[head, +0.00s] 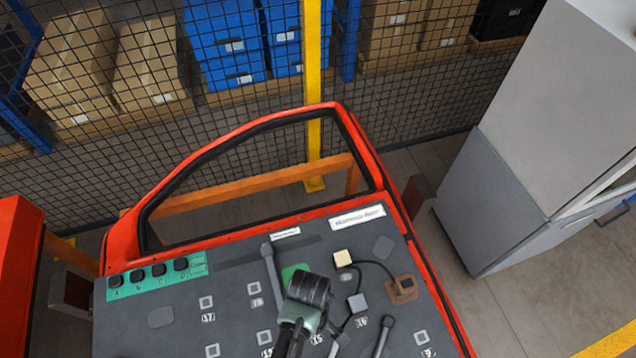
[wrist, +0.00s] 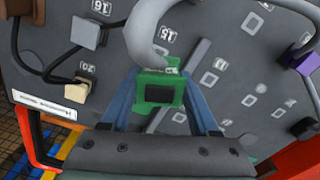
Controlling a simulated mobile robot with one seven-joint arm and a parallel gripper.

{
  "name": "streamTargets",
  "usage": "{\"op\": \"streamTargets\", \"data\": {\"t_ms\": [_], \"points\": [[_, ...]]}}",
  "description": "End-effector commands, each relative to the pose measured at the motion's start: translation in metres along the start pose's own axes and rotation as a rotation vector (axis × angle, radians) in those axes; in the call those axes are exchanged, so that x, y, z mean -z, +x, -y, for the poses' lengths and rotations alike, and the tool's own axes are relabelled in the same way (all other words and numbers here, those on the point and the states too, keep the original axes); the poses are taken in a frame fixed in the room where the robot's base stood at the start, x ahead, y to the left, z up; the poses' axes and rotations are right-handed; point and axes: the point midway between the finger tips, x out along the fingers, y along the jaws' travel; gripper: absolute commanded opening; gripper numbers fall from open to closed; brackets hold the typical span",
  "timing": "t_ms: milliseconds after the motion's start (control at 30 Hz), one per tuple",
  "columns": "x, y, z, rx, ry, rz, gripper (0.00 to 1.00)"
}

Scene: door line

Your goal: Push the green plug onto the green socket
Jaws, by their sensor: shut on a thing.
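My gripper (wrist: 158,88) is shut on the green plug (wrist: 158,97), a green block with a dark square face, between its two blue-grey fingers in the wrist view. A thick grey cable (wrist: 150,28) arches beside the plug. In the head view my gripper (head: 298,322) is over the lower middle of the dark grey door panel (head: 235,300). A green patch (head: 292,272) shows just beyond it; I cannot tell whether this is the plug or the green socket. The gripper and plug hide what lies beneath, so contact between plug and socket cannot be seen.
The panel sits in a red door frame (head: 240,128). A cream connector (head: 342,258), a grey connector (head: 357,303) and a brown block (head: 402,289) with black cables lie right of my gripper. A teal strip (head: 150,280) is at left. A grey cabinet (head: 500,205) stands at right.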

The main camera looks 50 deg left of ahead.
Motion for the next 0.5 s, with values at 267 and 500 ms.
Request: {"op": "streamTargets", "data": {"t_ms": [267, 500], "points": [[0.038, 0.002, -0.014, -0.002, -0.058, -0.002, 0.0], [0.07, 0.002, -0.025, -0.003, -0.105, -0.001, 0.0]]}}
